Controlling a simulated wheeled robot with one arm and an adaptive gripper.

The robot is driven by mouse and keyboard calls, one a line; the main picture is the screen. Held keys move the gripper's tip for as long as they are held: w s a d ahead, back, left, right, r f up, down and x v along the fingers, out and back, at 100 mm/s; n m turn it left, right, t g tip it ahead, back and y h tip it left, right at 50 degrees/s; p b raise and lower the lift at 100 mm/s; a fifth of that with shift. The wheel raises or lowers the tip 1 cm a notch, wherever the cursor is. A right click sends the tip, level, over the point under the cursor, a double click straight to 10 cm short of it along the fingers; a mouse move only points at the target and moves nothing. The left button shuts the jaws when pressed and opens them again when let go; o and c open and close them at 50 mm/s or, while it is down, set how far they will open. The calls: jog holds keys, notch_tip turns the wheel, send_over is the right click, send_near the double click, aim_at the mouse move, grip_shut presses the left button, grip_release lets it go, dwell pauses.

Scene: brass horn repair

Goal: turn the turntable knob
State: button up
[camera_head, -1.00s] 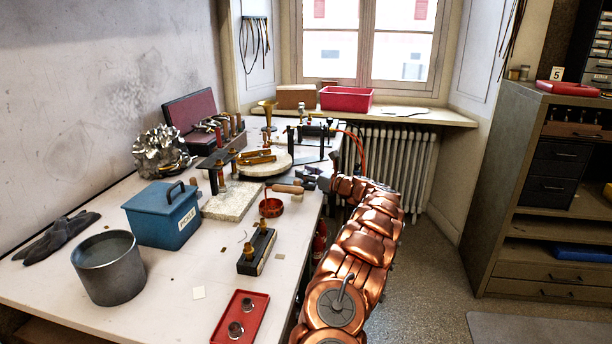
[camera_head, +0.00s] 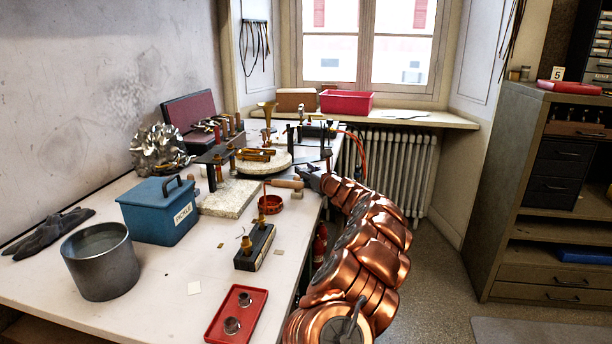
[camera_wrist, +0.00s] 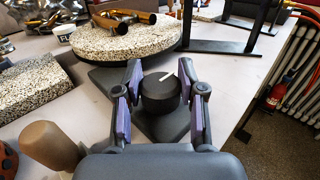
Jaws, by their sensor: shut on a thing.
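The turntable knob is a black round knob (camera_wrist: 161,92) with a white pointer line that slants up to the right. It sits on a dark base beside the speckled round turntable (camera_wrist: 118,38), which carries brass tubes (camera_wrist: 125,20). The turntable also shows in the head view (camera_head: 278,163). My gripper (camera_wrist: 160,95) has its two purple-padded fingers on either side of the knob and is shut on it. In the head view my gripper (camera_head: 310,177) is at the bench's right edge, and the knob cannot be made out there.
A speckled slab (camera_wrist: 35,88) and a wooden handle (camera_wrist: 52,143) lie left of my gripper. A dark metal stand (camera_wrist: 232,40) is behind it to the right. The bench edge and a red extinguisher (camera_wrist: 276,95) are at right. A blue box (camera_head: 158,212) stands further left.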

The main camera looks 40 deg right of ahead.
jog(key=shift+s+d+h, duration=0.15)
jog(key=shift+h, duration=0.15)
jog(key=o, duration=0.9)
jog(key=shift+o, duration=1.3)
jog(key=shift+v, duration=1.35)
jog(key=v, duration=0.9)
jog(key=shift+s, duration=0.15)
jog(key=shift+r, duration=0.1)
